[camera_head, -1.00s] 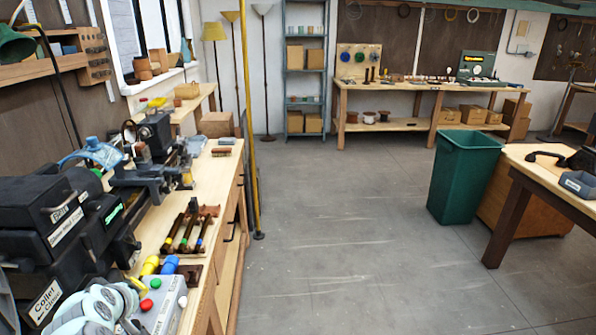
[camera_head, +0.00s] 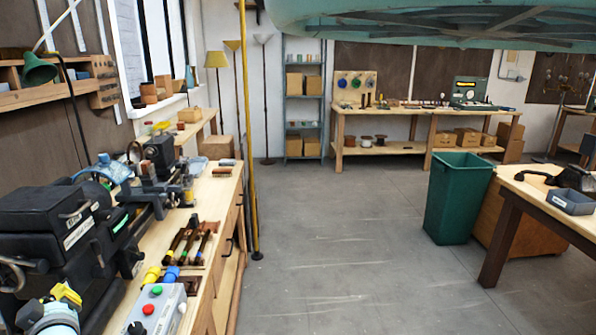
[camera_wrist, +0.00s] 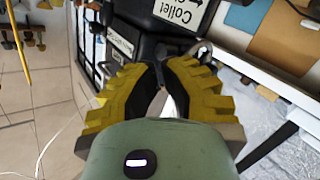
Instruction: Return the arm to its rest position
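My gripper (camera_wrist: 159,68) shows in the wrist view with its two yellow, ridged fingers. Their dark pads come together at the tips, leaving only a narrow gap nearer the green-grey palm. I see nothing held between them. The fingertips appear in front of a black machine with a "Collet" label. In the head view, part of my gripper (camera_head: 65,296) shows yellow and pale blue at the lower left corner, close to the black lathe (camera_head: 45,225). The rest of my arm is mostly outside this view.
The left workbench (camera_head: 222,185) carries the lathe, dark-handled tools (camera_head: 185,243) and a grey button box (camera_head: 157,310). A yellow pole (camera_head: 250,130) stands beside it. A green bin (camera_head: 455,197) and a table (camera_head: 540,195) are at right. The middle floor is clear. An unidentified teal shape (camera_head: 310,12) covers the top right.

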